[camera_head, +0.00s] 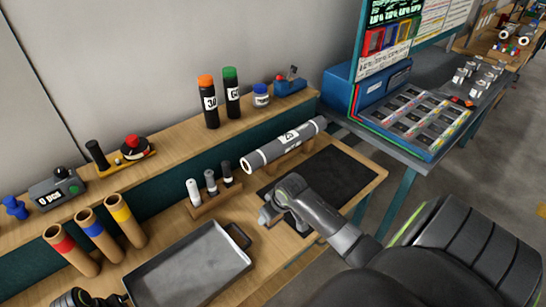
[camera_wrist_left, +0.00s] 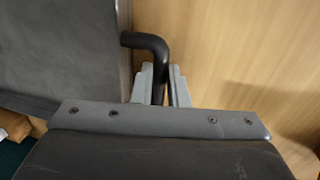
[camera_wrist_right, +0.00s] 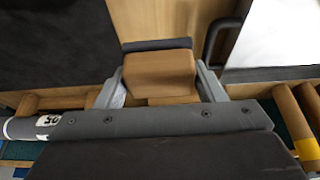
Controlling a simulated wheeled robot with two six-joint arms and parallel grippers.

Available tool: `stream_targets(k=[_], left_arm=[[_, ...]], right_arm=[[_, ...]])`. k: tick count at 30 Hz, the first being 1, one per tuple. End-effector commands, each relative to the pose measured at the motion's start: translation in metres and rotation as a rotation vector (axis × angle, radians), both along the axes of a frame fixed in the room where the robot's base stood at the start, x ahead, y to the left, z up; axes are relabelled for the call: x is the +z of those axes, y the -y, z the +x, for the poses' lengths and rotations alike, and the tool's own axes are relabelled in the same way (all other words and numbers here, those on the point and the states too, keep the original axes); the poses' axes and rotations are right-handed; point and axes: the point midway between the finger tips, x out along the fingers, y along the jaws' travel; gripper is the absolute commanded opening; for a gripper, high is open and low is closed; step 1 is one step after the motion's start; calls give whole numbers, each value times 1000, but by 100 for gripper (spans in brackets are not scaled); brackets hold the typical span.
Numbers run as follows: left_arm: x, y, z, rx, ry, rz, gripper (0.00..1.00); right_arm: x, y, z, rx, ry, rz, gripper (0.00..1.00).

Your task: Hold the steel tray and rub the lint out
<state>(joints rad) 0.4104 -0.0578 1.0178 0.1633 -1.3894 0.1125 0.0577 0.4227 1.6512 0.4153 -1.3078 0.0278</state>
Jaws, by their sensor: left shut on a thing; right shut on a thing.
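The steel tray (camera_head: 190,268) lies on the wooden bench, with a dark handle (camera_head: 240,236) at its right end. It also shows at the left of the left wrist view (camera_wrist_left: 60,50). My left gripper (camera_wrist_left: 161,88) is shut on a black bent tray handle (camera_wrist_left: 150,41). In the head view the left gripper is only partly visible at the lower left edge. My right gripper (camera_wrist_right: 163,84) is shut on a wooden block (camera_wrist_right: 160,75) with a dark pad (camera_wrist_right: 157,44). In the head view this gripper (camera_head: 268,214) is to the right of the tray. I cannot make out lint.
A black mat (camera_head: 335,178) lies right of the tray, with a large grey roll (camera_head: 285,146) behind it. A rack of small rolls (camera_head: 212,190) stands behind the tray. Cardboard tubes (camera_head: 94,230) stand at left. Bottles (camera_head: 208,105) stand on the back shelf.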

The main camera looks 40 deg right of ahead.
Motion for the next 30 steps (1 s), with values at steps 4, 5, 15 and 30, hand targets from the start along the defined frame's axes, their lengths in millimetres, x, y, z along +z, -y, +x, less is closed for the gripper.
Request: stream_targets(k=[4,5,15,30], left_arm=[[0,1,0,0,-1,-1,0],[0,1,0,0,-1,-1,0],[0,0,0,0,-1,-1,0],[0,0,0,0,-1,-1,0]], right_arm=[[-5,-16,6,109,1,4,45],[-7,-21,7,144,1,4,45],[-21,-94,27,661,3,7,45],[-17,-208,40,1434,3,4,45]])
